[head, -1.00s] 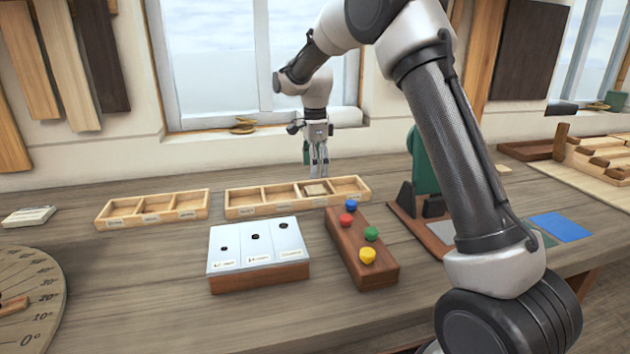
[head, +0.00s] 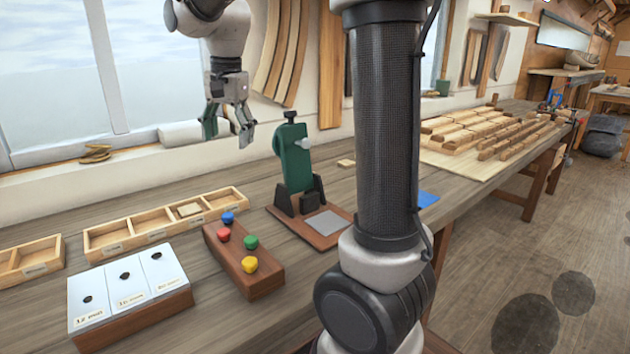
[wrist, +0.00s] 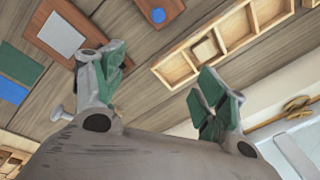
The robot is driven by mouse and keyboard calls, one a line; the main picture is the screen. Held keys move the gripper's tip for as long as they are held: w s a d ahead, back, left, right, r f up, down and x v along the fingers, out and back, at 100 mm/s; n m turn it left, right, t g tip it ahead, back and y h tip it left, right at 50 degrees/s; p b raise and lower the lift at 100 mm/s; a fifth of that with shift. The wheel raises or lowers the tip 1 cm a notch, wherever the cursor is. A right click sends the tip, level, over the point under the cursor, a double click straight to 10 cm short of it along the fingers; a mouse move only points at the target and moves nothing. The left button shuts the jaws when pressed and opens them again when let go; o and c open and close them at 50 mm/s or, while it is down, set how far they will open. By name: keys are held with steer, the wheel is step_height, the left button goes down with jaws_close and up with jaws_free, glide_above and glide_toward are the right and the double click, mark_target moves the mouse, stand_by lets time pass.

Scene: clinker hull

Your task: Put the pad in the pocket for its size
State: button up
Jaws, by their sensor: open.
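A pale wooden pad (head: 188,210) lies in the third pocket from the left of the long wooden tray (head: 140,241). It also shows in that pocket in the wrist view (wrist: 205,49). The tray's pockets carry small labels, too small to read; the other pockets look empty. My gripper (head: 228,134) is open and empty, with its green-padded fingers wide apart. It hangs in the air above and behind the right end of the tray, clear of the pad. In the wrist view my gripper (wrist: 162,75) has nothing between its fingers.
A gauge block (head: 128,292) with holes and a board with coloured knobs (head: 243,265) stand in front of the tray. A green fixture (head: 294,158) on a brown base stands to the right. Another divided tray (head: 30,262) is at left. A small wooden piece (head: 345,163) lies behind the fixture.

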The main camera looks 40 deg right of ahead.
steer(key=s+d+f+n+t, duration=0.1)
steer(key=s+d+n, duration=0.1)
steer(key=s, duration=0.6)
steer(key=s+d+f+n, duration=0.2)
steer(key=s+n, duration=0.3)
steer(key=s, duration=0.3)
steer(key=s+d+f+n+t, duration=0.1)
steer(key=s+d+f+n, duration=0.1)
steer(key=s, duration=0.6)
steer(key=shift+s+d+n+t, duration=0.25)
steer(key=shift+s+n+t, duration=0.05)
steer(key=shift+n, duration=0.6)
